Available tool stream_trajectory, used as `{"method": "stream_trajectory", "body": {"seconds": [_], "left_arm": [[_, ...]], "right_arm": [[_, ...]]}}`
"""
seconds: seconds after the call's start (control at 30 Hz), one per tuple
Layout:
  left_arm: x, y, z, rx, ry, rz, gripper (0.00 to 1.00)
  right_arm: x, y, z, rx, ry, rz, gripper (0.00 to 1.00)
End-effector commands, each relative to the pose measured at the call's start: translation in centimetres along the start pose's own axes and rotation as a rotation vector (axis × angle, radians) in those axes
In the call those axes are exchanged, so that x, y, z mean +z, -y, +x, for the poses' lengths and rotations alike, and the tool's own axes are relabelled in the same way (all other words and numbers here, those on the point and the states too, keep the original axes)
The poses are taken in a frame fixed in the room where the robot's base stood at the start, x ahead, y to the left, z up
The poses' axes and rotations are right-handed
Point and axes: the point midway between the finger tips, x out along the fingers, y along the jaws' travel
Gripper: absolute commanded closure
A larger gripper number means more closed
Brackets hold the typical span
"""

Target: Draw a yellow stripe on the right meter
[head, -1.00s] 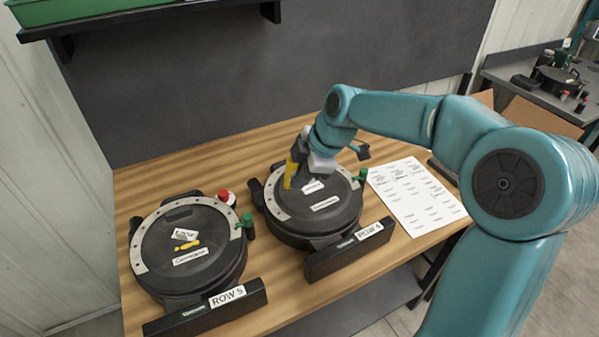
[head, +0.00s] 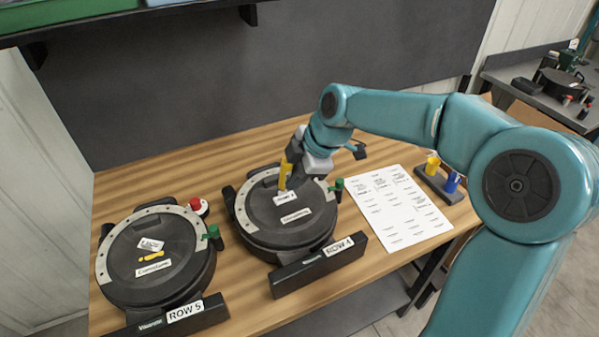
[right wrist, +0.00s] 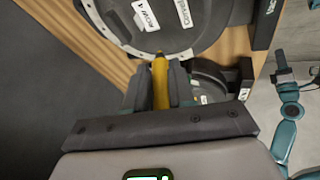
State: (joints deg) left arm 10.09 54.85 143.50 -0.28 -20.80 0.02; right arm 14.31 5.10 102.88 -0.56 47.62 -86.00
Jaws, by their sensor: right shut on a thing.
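The right meter (head: 262,225) is a round black drum with a pale rim band, two white lid labels and a "ROW 4" plate in front. My right gripper (head: 291,168) is shut on a yellow marker (head: 283,178), held upright, tip down, over the far part of its lid beside the upper label. The right wrist view shows the marker (right wrist: 160,82) between the fingers, its tip at the lid's edge band; I cannot tell whether it touches. No yellow stripe shows on this lid. The left meter (head: 180,245), marked "ROW 5", has a short yellow mark (head: 150,256). My left gripper is out of view.
A printed sheet (head: 405,222) lies right of the right meter. Beyond it a dark holder (head: 436,184) carries a yellow and a blue piece. A red-topped knob (head: 196,204) and green knobs stand beside the meters. A shelf (head: 130,18) hangs at the top left.

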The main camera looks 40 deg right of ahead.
Motion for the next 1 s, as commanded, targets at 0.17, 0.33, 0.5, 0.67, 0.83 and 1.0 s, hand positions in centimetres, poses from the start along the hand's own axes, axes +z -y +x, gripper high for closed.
{"method": "stream_trajectory", "body": {"seconds": [0.17, 0.33, 0.5, 0.67, 0.83, 1.0], "left_arm": [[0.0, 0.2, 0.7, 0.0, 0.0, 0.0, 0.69], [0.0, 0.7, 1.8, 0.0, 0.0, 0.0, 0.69], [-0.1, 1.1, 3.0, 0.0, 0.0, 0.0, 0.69], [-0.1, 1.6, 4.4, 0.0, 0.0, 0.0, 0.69], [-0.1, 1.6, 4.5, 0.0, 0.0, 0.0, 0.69], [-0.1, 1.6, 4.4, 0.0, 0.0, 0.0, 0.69]], "right_arm": [[0.0, 0.4, 1.0, -0.002, -0.001, -0.003, 1.0], [0.6, 0.9, 2.6, -0.002, 0.0, -0.002, 1.0], [1.4, 1.4, 4.4, -0.001, 0.0, -0.002, 1.0], [2.0, 1.8, 5.5, 0.001, 0.0, -0.003, 1.0], [2.1, 1.8, 5.5, 0.001, 0.0, -0.003, 1.0], [2.1, 1.8, 5.5, 0.0, 0.0, -0.002, 1.0]]}}
